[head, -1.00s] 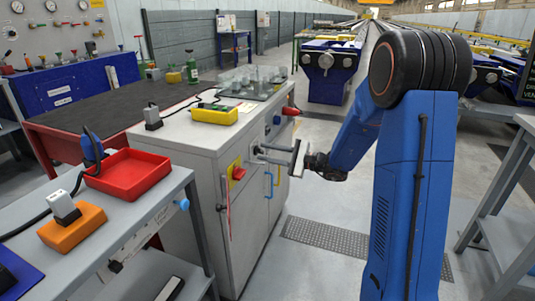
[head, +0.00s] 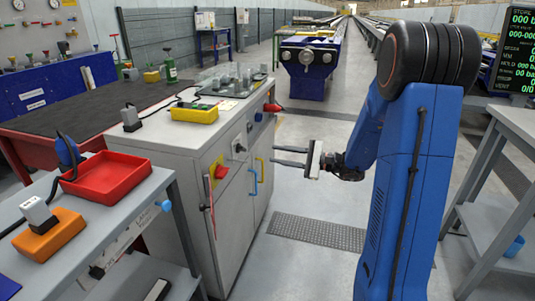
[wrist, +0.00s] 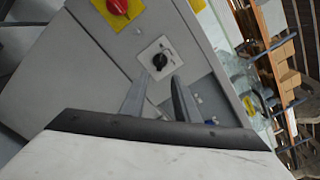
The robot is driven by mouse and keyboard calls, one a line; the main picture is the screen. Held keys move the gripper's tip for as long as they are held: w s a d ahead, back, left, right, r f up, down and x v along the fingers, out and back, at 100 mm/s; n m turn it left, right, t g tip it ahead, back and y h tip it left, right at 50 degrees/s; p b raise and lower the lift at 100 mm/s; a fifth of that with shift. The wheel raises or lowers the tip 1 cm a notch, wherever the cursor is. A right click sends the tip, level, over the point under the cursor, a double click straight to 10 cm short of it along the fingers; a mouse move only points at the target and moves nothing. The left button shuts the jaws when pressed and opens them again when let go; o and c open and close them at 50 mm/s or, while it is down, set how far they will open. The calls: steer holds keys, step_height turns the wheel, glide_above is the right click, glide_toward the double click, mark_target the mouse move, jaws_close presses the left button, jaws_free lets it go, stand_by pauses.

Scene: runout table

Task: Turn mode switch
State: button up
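The mode switch (wrist: 160,61) is a black rotary knob on a white plate. It also shows on the side of the grey cabinet in the head view (head: 239,148). My gripper (head: 274,156) is open and empty in front of the cabinet, with its two fingers pointing at the panel. In the wrist view the gripper's fingers (wrist: 157,98) stand apart below the knob, and nothing is between them. The fingers look clear of the knob.
A red emergency knob on a yellow plate (head: 220,171) sits left of the switch. A blue handle (head: 253,181) and a yellow handle (head: 260,169) stick out below. A red plug (head: 271,107) juts from the cabinet's right end. The floor to the right is free.

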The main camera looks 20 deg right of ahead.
steer(key=v, duration=0.6)
stand_by(0.3)
steer(key=s+a+n+g+h, duration=0.4)
steer(key=s+a+n+g, duration=0.5)
steer(key=s+a, duration=0.8)
steer(key=s+d+n+t+h, duration=0.1)
steer(key=s+d+n+h, duration=0.2)
steer(key=s, duration=0.5)
steer(key=s+d+r+n+t+h, duration=0.1)
steer(key=s+d+n+t+h, duration=0.1)
steer(key=s+d+n+h, duration=0.2)
steer(key=shift+s+d+h, duration=1.2)
steer(key=shift+s+h, duration=0.6)
steer(key=shift+s, duration=0.1)
